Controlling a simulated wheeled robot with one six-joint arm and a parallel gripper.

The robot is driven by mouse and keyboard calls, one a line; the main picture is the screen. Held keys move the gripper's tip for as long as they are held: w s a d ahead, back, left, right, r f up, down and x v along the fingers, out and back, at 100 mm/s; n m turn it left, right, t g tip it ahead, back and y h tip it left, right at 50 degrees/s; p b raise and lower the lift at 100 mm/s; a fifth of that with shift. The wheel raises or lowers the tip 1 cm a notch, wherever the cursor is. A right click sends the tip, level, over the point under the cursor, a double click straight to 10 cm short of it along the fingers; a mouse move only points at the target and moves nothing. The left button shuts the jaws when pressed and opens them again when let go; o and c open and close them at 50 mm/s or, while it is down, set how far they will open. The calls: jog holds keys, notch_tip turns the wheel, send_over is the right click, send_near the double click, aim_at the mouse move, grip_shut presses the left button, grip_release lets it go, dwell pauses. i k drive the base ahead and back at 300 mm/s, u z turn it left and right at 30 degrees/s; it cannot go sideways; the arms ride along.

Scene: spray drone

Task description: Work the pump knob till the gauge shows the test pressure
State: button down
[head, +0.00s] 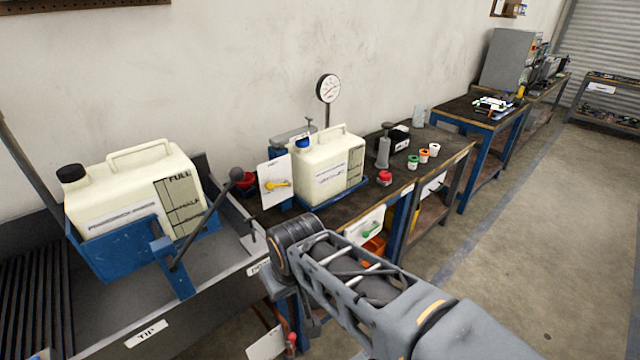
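The round white gauge (328,88) stands on a thin post behind the bench; its dial is too small to read. A red knob (384,178) sits on the bench top to the right of the white tank (325,168). A grey upright cylinder (383,150) with a cap stands just behind it. A black ball (237,174) tops a slanted lever at the left tank's blue cradle. I cannot tell which of these is the pump knob. My arm reaches in from the lower right, its wrist in front of the bench's near left end. My gripper's fingertips cannot be made out.
A larger white tank (135,200) sits in a blue tilting cradle over a grey tray (88,325) at left. A panel with a yellow handle (277,184) stands beside the middle tank. The floor (520,270) at right is clear.

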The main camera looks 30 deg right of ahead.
aim_at(387, 126)
jog(key=k, duration=0.8)
jog(key=z, duration=0.75)
jog(key=i, duration=0.5)
